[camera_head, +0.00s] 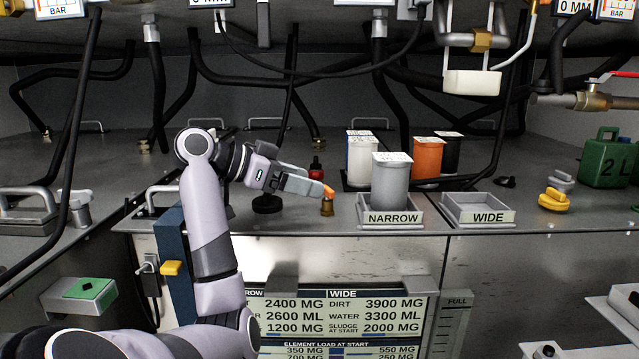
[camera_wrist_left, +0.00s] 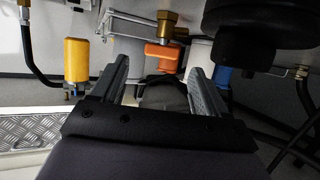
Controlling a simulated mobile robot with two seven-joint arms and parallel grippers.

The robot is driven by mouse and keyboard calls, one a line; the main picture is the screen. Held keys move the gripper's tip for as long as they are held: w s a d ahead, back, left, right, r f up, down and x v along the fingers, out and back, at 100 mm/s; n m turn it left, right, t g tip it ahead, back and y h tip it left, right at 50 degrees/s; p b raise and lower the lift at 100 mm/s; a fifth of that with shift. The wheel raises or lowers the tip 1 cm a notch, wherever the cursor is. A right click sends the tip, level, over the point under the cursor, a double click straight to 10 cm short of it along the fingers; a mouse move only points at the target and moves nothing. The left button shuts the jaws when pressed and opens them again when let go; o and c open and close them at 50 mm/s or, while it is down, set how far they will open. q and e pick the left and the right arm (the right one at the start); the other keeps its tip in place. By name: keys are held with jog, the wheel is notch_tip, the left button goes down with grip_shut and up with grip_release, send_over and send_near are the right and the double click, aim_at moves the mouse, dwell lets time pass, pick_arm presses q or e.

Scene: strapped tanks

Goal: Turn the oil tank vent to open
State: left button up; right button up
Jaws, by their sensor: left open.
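A small brass fitting (camera_head: 327,208) with an orange handle (camera_head: 328,191) stands on the tank top near its front edge, left of the NARROW holder. It looks like the vent, but no label on it is readable. My left gripper (camera_head: 318,188) points right, with its fingertips at the orange handle. In the left wrist view my left gripper (camera_wrist_left: 160,70) is open. The orange handle (camera_wrist_left: 163,56) shows between and just beyond its fingertips, under the brass body (camera_wrist_left: 167,22). I cannot tell whether the fingers touch it. My right gripper is not in view.
A red-topped fitting (camera_head: 316,169) stands behind the gripper. A grey canister (camera_head: 391,182) sits in the NARROW holder (camera_head: 392,218); the WIDE holder (camera_head: 480,214) is empty. White, orange (camera_head: 428,158) and black canisters stand behind. Black hoses hang over the tank top.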

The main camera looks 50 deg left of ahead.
aim_at(327, 192)
pick_arm(q)
jog(key=shift+p+x, duration=0.35)
jog(key=shift+x, duration=1.8)
jog(key=c, duration=1.1)
jog(key=shift+o, duration=0.2)
